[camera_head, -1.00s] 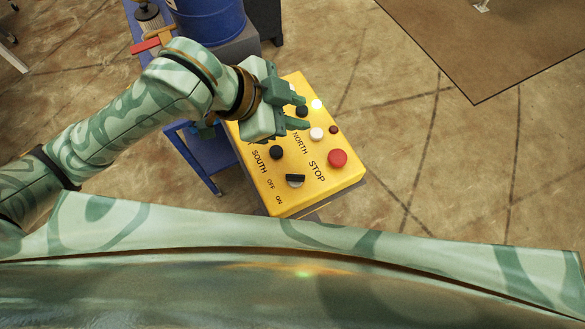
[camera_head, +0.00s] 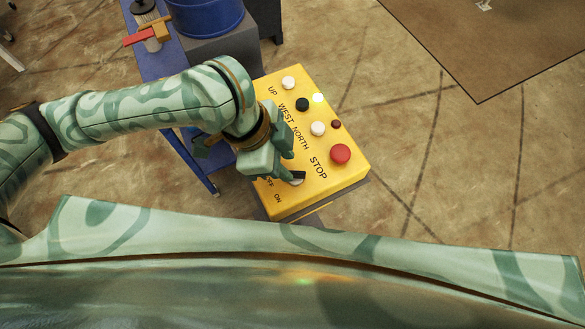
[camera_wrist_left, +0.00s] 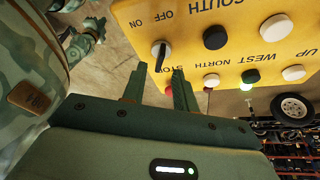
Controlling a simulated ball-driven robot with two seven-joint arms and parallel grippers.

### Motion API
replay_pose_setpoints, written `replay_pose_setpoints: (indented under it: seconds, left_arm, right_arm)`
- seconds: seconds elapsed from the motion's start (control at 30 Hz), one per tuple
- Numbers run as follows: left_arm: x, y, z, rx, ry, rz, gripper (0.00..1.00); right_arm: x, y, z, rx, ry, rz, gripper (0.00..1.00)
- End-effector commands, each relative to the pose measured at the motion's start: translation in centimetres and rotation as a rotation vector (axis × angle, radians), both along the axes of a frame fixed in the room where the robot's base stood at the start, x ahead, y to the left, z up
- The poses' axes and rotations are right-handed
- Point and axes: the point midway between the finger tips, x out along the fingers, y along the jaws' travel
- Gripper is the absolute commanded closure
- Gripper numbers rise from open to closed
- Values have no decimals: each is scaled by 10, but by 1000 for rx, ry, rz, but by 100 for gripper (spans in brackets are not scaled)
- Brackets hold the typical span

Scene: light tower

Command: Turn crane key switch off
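The yellow crane control box (camera_head: 325,191) stands right of centre in the head view, with printed labels and several buttons. Its key switch (camera_head: 298,178), dark and silver, sits at the near end by the OFF and ON labels. In the left wrist view the switch (camera_wrist_left: 160,52) shows a dark upright handle on a pale round base. My left gripper (camera_head: 291,174) is over the switch and partly covers it. In the wrist view its two fingers (camera_wrist_left: 160,72) are open, and the switch lies just ahead of the gap between them. My right gripper is not in view.
A red stop button (camera_head: 340,154) and white and black buttons are on the box top. A blue table (camera_head: 151,60) and a blue drum (camera_head: 205,18) are behind. The floor to the right is clear.

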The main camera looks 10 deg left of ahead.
Motion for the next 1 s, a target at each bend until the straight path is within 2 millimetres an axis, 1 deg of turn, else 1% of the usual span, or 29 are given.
replay_pose_setpoints:
  seconds: [0.03,0.1,0.2,0.33,0.57,0.6,0.7,0.87,1.0]
  left_arm:
    - [-1,-4,-13,-1,4,-1,71]
    - [0,-9,-23,-1,3,1,71]
    - [1,-13,-32,-1,0,1,71]
    - [1,-15,-37,-1,-1,0,71]
    - [1,-16,-37,-1,-2,1,71]
    - [1,-16,-37,-1,-2,1,74]
    - [1,-16,-37,-1,-2,1,100]
    - [1,-16,-37,-1,-3,1,100]
    - [1,-15,-35,0,-2,11,100]
  right_arm:
    - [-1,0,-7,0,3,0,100]
    - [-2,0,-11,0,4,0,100]
    - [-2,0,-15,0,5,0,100]
    - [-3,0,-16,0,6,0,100]
    - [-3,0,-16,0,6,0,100]
    - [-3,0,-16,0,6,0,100]
    - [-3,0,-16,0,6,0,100]
    - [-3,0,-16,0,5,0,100]
    - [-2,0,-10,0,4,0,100]
